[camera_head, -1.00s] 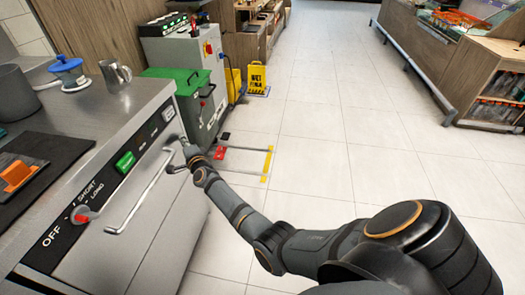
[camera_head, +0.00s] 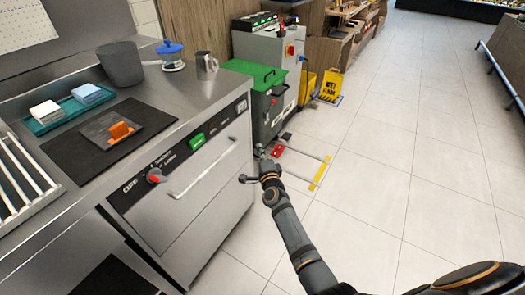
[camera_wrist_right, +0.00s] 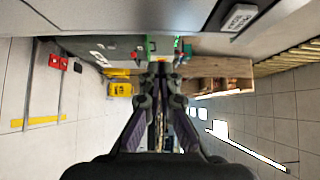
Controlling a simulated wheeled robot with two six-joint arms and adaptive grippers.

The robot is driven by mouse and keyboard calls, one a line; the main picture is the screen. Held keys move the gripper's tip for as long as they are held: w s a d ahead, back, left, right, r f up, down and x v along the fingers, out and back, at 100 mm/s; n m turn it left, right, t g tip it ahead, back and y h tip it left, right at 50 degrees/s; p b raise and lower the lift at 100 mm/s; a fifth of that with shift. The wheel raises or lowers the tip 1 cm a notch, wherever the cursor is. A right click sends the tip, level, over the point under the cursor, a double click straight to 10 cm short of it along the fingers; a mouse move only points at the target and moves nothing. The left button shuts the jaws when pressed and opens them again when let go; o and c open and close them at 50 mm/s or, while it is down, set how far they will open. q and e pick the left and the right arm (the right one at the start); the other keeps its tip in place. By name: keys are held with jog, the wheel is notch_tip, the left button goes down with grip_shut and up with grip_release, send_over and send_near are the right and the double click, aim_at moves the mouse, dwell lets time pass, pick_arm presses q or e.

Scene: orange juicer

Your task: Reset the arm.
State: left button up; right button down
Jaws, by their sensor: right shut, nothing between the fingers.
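My right arm comes in from the lower right of the head view. Its gripper (camera_head: 262,155) is in front of the right front corner of the steel counter unit, off the long door handle (camera_head: 204,168). In the right wrist view the gripper's fingers (camera_wrist_right: 160,72) come together at the tips, shut with nothing held. My left gripper is in neither view.
The counter holds a dark mat (camera_head: 75,160) with an orange-handled item (camera_head: 120,130), a teal tray (camera_head: 55,119), a grey pot (camera_head: 121,64) and a metal pitcher (camera_head: 207,65). A green-lidded bin (camera_head: 262,88) stands behind the gripper. Floor (camera_head: 400,130) at right is clear.

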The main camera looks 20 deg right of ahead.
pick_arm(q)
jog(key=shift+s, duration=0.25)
pick_arm(e)
jog(key=shift+s, duration=0.9)
